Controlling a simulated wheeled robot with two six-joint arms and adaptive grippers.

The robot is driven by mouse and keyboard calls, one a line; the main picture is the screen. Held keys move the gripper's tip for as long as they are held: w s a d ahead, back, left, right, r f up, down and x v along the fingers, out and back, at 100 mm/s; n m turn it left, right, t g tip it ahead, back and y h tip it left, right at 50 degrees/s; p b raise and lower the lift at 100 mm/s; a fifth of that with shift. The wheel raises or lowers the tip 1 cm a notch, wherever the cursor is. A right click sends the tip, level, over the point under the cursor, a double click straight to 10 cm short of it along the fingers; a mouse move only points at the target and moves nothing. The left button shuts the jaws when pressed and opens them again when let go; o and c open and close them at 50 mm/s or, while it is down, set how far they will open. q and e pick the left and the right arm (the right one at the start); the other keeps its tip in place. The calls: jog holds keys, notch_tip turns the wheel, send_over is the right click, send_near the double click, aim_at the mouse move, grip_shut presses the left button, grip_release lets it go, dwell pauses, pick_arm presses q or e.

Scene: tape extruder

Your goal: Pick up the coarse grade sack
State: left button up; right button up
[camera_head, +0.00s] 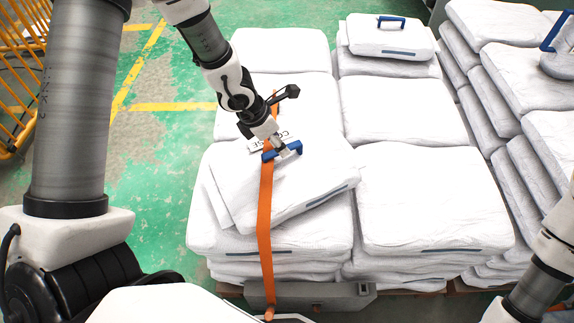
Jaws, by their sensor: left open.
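The coarse grade sack (311,186) is white, with a label reading "COARSE", partly hidden by my left arm. It lies turned at an angle on top of the front left sack stack. A blue handle (269,155) stands on it near the label. My left gripper (283,151) is open, right at this handle; whether its fingers touch it I cannot tell. An orange strap (265,215) runs down over the sack and the front of the stack. Part of my right arm shows at the lower right edge; its gripper is out of the picture.
More white sack stacks (425,200) stand beside and behind, on pallets. A small sack with a blue handle (391,22) lies on the back stack. Another blue handle (557,32) is at the upper right. Yellow railing (22,75) stands at the far left. Green floor is clear left of the stacks.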

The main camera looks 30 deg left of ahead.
aim_at(283, 164)
pick_arm(q)
jog(key=x, duration=0.4)
jog(key=shift+a+f, duration=0.1)
jog(key=shift+f, duration=0.1)
jog(key=shift+s+r, duration=0.1)
jog(key=shift+s, duration=0.05)
jog(key=shift+f+b, duration=0.3)
jog(key=shift+b, duration=0.1)
dwell(0.3)
grip_shut()
jog(key=shift+r, duration=0.1)
